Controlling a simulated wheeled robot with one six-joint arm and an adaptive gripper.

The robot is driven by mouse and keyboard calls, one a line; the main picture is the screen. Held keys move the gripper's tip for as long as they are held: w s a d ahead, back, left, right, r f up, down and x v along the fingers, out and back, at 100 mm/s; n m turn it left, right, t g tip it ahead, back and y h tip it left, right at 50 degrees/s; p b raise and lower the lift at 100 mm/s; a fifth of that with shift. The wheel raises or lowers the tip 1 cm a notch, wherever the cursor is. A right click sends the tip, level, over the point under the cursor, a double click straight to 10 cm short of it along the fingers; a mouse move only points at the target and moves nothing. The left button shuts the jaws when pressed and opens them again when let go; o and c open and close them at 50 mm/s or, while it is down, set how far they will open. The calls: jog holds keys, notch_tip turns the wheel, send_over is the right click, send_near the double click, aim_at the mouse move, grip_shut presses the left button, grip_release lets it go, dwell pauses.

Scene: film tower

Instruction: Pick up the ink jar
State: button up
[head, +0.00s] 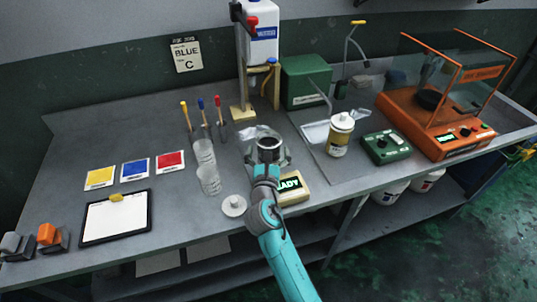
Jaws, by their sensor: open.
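A white jar with a yellow band and a pale lid (340,134) stands upright on the bench, right of centre; it looks like the ink jar, though its label is too small to read. My gripper (268,148) is over the bench to the left of this jar, clearly apart from it. It is open, and I see nothing held in it. My wrist partly hides the fingers and the surface beneath them.
A green box with a dial (387,146) and an orange balance with clear panels (447,117) stand right of the jar. Clear cups (208,180), a round white lid (233,205) and a READY display unit (293,190) surround my gripper. A green case (305,82) stands behind.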

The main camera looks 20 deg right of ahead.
jog(key=shift+w+d, duration=0.1)
jog(key=shift+w, duration=0.15)
jog(key=shift+r, duration=0.1)
jog(key=c, duration=1.6)
